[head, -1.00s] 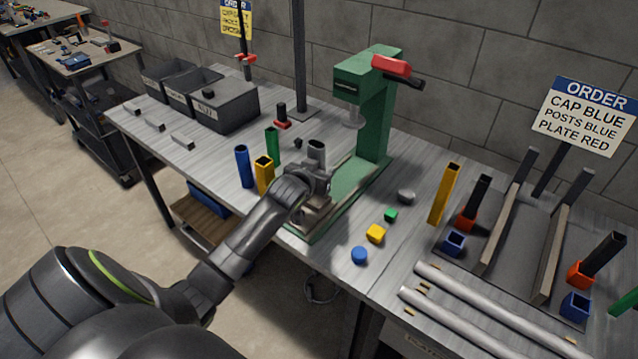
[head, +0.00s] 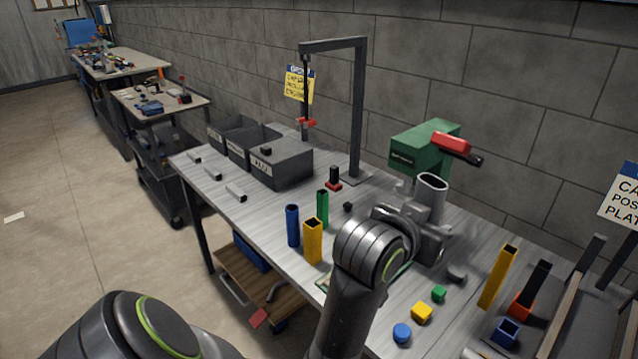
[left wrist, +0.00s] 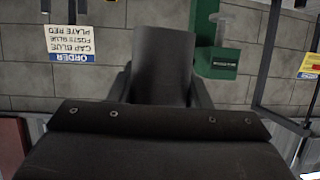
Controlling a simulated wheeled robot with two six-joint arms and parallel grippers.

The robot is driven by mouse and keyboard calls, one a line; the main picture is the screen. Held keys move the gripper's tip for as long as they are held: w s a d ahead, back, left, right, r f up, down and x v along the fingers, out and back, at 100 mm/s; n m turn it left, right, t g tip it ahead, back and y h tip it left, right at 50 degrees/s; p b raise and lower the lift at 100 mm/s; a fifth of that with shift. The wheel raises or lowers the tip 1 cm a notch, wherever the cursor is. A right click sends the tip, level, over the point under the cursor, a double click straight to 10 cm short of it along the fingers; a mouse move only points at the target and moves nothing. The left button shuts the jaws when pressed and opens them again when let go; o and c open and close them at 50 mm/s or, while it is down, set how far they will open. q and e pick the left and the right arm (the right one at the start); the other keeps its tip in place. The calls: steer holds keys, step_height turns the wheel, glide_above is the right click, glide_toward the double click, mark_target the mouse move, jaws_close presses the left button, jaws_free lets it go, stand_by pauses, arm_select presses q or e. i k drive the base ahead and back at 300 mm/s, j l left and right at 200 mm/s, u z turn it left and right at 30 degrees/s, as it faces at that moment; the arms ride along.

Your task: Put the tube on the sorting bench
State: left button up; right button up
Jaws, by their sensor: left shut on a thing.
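A grey tube (head: 431,198) with an open, rounded top stands nearly upright in my left gripper (head: 424,222), which is shut on it. The tube is above the workbench (head: 265,205), in front of the green press (head: 418,147). In the left wrist view the tube (left wrist: 161,72) appears large and dark between the fingers. Its lower end is hidden by the gripper in the head view. No label in view names the sorting bench. My right gripper is not in view.
Dark bins (head: 283,164) and a tall black frame (head: 357,110) are behind. A cart (head: 160,100) and another bench (head: 120,63) stand at the far left, with open floor in front.

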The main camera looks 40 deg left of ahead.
mark_target(270, 221)
steer(key=i+j, duration=0.1)
steer(key=j, duration=0.6)
steer(key=i+j, duration=0.1)
steer(key=j, duration=1.3)
steer(key=i, duration=0.05)
